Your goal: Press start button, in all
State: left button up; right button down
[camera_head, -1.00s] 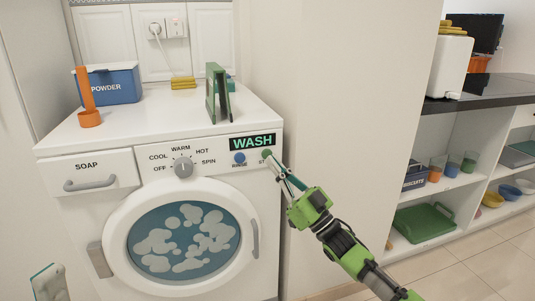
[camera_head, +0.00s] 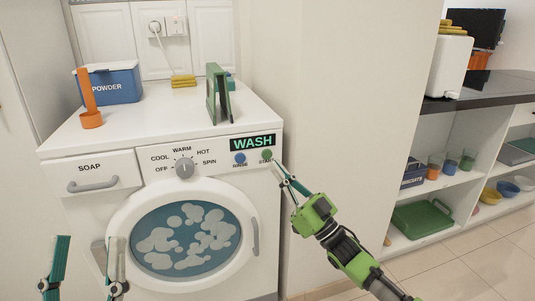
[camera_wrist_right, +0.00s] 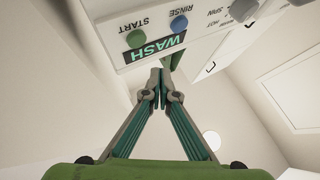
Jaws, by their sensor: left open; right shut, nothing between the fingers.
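The washing machine (camera_head: 71,225) has a green start button (camera_head: 267,155) at the right of its panel, below a lit display (camera_head: 252,142) reading WASH. A blue rinse button (camera_head: 239,159) is left of it. My right gripper (camera_head: 274,164) is shut and empty, its tips just below and right of the start button. In the right wrist view, the shut fingertips (camera_wrist_right: 160,78) look apart from the start button (camera_wrist_right: 136,39); the rinse button (camera_wrist_right: 179,22) is beside it. My left gripper (camera_head: 86,268) is open and empty, low at the left in front of the machine.
The dial (camera_head: 184,168) and closed round door with suds are on the machine's front. A powder box (camera_head: 113,84), orange holder (camera_head: 91,119) and green stand (camera_head: 219,95) are on top. Shelves (camera_head: 429,212) stand right, past a wall.

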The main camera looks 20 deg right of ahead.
pick_arm(q)
jog(key=shift+w+d+f+g+y+p, duration=0.1)
jog(key=shift+w+f+g+y+p, duration=0.2)
jog(key=shift+w+f+g, duration=0.65)
jog(key=shift+w+d+f+g+y+p, duration=0.15)
jog(key=shift+w+f+g+y, duration=0.25)
jog(key=shift+w+f, duration=0.5)
pick_arm(e)
jog(key=shift+s, duration=0.7)
pick_arm(q)
jog(key=shift+s+f, duration=0.2)
